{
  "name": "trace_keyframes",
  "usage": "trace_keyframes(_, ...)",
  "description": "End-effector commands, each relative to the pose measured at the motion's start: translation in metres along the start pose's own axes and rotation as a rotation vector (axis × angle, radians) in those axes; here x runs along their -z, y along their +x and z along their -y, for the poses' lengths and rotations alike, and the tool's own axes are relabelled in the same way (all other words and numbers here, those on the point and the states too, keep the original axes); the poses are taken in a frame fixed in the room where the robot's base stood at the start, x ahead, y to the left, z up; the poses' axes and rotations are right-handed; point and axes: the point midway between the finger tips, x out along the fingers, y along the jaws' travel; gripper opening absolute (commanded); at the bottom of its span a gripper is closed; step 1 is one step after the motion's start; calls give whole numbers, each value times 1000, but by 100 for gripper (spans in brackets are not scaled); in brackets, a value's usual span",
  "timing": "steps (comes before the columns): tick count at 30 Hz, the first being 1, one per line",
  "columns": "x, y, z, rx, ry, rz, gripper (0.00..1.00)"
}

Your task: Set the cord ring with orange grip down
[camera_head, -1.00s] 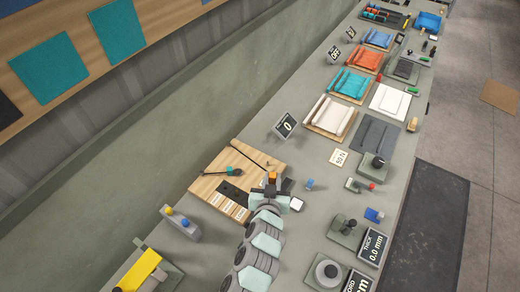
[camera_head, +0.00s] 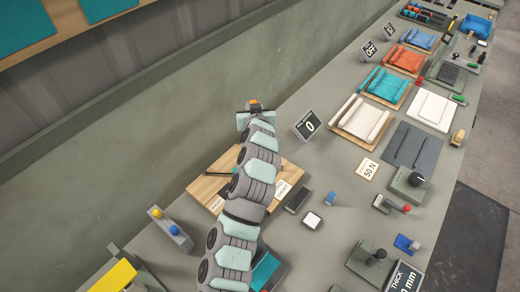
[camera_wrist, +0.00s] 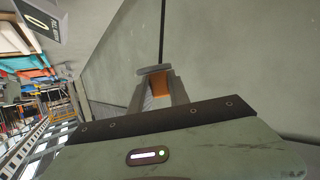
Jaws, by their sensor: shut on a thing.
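The orange grip (camera_wrist: 161,90) of the cord ring sits between the two grey fingers of my gripper (camera_wrist: 157,88) in the wrist view, and the fingers are shut on it. A flat grey piece (camera_wrist: 153,70) shows at the fingertips; I cannot tell whether it belongs to the ring. A thin dark line (camera_wrist: 163,30) runs upward beyond it; I cannot tell whether it is a cord. In the head view, my gripper (camera_head: 254,108) is beyond the wooden board, in front of the grey wall, with a speck of orange at its end. The ring itself is not clearly visible.
The wooden board (camera_head: 291,168) is partly hidden under my arm. A display reading 0 (camera_head: 309,125) stands to its right. A grey block with yellow and blue knobs (camera_head: 172,228) stands at the left.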

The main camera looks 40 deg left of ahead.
Motion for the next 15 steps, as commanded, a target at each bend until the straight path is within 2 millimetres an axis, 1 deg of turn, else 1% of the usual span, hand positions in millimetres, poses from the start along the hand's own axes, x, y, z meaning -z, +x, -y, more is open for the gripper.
trace_keyframes(3, -30, 11, 0, 2, 2, 7, 0)
trace_keyframes(5, -44, 16, -1, 0, 3, 4, 0)
trace_keyframes(9, -82, 30, 0, 2, 3, 7, 0)
trace_keyframes(11, -96, 36, 0, 0, 4, 5, 0)
trace_keyframes(12, -106, 40, 1, 3, 3, 6, 0)
trace_keyframes(15, -124, 47, 0, -1, 3, 3, 0)
